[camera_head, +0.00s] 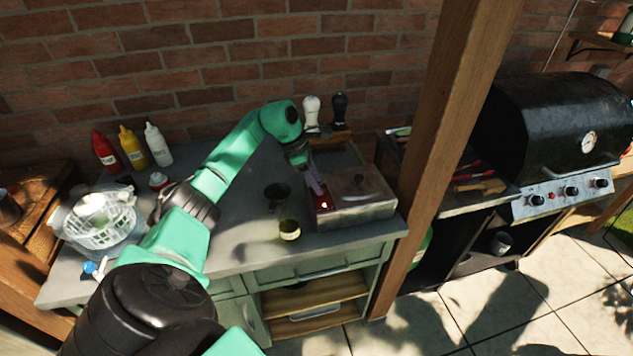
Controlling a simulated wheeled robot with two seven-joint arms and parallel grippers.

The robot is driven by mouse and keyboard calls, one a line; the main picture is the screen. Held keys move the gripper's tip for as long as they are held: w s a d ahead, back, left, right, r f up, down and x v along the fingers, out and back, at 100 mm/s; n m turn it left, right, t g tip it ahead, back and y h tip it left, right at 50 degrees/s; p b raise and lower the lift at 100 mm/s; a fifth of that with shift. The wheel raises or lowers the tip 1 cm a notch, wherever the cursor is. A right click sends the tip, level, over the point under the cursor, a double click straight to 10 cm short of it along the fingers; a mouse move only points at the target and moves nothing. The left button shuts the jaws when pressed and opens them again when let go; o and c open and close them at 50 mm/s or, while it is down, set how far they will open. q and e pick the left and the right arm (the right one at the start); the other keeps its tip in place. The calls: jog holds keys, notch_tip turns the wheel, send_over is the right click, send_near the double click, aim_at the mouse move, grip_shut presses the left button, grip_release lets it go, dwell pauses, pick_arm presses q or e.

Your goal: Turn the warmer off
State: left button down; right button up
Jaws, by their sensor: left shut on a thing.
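The warmer (362,211) is a metal box with a lid and a small dark lid knob, standing at the right end of the grey counter. A small red spot shows on its left part. My left arm reaches across the counter, and my left gripper (317,187) points down at the warmer's left side. It is shut on a small part there, which the fingers mostly hide. I cannot tell the position of any switch. My right gripper is out of view.
A dark cup (277,194) and a yellowish jar (289,230) stand left of the warmer. White and black shakers (312,112) stand behind it. Sauce bottles (132,147) and a white basket (103,224) are at left. A wooden post (452,120) rises just right.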

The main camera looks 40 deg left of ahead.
pick_arm(q)
jog(key=shift+n, duration=0.3)
jog(key=shift+f+n+t+y+b, duration=0.1)
jog(key=shift+n+t+y+b, duration=0.35)
jog(key=shift+n, duration=0.45)
jog(key=n, duration=0.1)
jog(key=n+b, duration=0.1)
jog(key=shift+s+d+n+t+y, duration=0.1)
jog(key=shift+d+n+t+y, duration=0.05)
jog(key=shift+n+t+y, duration=0.15)
jog(key=n, duration=0.1)
jog(key=n+y, duration=0.1)
jog(key=n, duration=0.1)
jog(key=shift+d+n+y, duration=0.15)
jog(key=shift+n+y, duration=0.1)
jog(key=shift+n, duration=0.05)
jog(key=shift+n+y, duration=0.6)
jog(key=shift+n, duration=1)
jog(key=c, duration=0.5)
grip_release()
